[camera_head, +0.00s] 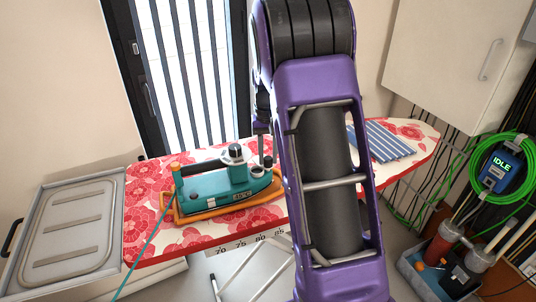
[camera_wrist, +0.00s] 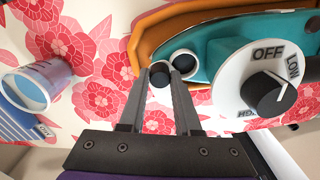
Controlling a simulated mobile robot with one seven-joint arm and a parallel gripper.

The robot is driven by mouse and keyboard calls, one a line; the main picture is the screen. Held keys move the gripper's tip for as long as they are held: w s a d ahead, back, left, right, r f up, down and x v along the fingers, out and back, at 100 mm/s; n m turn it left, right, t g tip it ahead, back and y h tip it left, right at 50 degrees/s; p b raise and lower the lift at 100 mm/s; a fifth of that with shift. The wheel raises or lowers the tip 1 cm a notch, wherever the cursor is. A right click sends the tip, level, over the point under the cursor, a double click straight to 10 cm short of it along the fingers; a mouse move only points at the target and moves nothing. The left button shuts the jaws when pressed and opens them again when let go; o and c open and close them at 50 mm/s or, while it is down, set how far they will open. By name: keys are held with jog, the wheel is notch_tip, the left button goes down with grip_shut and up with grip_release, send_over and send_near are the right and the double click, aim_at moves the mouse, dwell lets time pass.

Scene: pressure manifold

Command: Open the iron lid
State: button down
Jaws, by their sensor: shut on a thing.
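The teal iron (camera_head: 215,190) rests on an orange stand (camera_head: 228,207) on the ironing board, its display reading about 45°C. In the wrist view the teal body (camera_wrist: 218,30) is at the upper right. My gripper (camera_wrist: 160,74) is shut on a small black round knob (camera_wrist: 160,71) by the iron's end; I take it for the lid's knob. A white ring with a dark inside (camera_wrist: 184,62) sits beside the right fingertip. How these parts join is unclear. My arm hides part of the head view.
The iron's white dial (camera_wrist: 268,82) is close right of my fingers. A clear cup with blue content (camera_wrist: 38,86) and a striped cloth (camera_head: 378,142) are on the floral board (camera_head: 150,230). A green cable (camera_head: 512,142) hangs right; a grey bin (camera_head: 425,283) is at lower right.

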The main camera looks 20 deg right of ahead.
aim_at(268, 158)
jog(key=c, duration=0.6)
grip_release()
notch_tip(268, 158, up, 18)
jog(key=shift+f, duration=0.25)
